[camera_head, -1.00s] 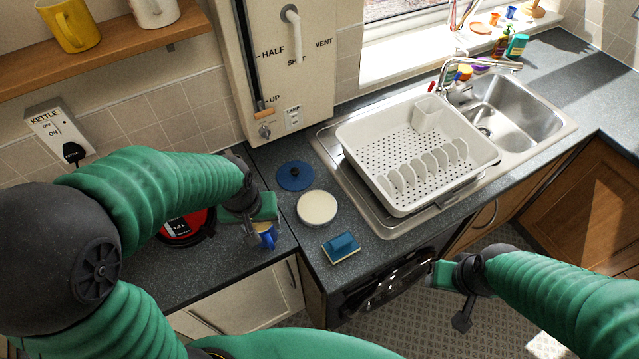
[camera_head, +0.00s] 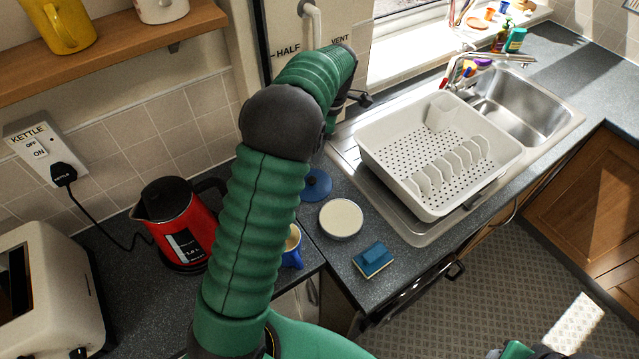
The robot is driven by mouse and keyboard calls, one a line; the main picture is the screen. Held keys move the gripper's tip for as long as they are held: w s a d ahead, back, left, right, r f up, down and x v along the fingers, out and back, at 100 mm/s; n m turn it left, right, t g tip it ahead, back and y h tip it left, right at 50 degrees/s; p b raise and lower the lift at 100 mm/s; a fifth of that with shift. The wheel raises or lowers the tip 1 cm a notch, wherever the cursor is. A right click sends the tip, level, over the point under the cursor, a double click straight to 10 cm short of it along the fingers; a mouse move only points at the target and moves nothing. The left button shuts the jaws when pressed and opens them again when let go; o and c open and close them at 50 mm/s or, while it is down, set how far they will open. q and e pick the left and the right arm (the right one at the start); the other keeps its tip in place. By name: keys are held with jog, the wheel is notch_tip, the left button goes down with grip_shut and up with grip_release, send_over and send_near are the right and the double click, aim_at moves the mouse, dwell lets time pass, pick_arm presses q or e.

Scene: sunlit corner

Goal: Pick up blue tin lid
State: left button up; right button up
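The blue tin lid (camera_head: 317,185) lies flat on the dark worktop with a small knob on top. My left arm hides part of its left side. A round cream-topped tin (camera_head: 341,218) stands just to its lower right, apart from it. My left gripper (camera_head: 350,98) is above and beyond the lid, near the dish rack's back left corner.
A blue-and-yellow sponge (camera_head: 373,260) lies near the worktop's front edge. A red kettle (camera_head: 178,222) and toaster (camera_head: 40,295) stand left. A white dish rack (camera_head: 400,207) fills the drainer beside the sink (camera_head: 530,112).

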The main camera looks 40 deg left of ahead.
pick_arm(q)
send_over(312, 179)
jog(key=w, duration=0.1)
notch_tip(312, 179, down, 6)
jog(key=f, duration=0.2)
jog(key=f+p, duration=0.1)
jog(key=f, duration=0.1)
jog(key=s+f, duration=0.1)
jog(key=f, duration=0.1)
jog(key=shift+a+f+p, duration=0.1)
jog(key=shift+f+p, duration=0.15)
jog(key=shift+p, duration=0.15)
jog(key=shift+f, duration=0.35)
jog(key=shift+w+d, duration=0.1)
jog(key=shift+d, duration=0.1)
jog(key=c, duration=0.4)
jog(key=shift+a, duration=0.1)
grip_shut()
pick_arm(e)
jog(key=shift+v, duration=0.9)
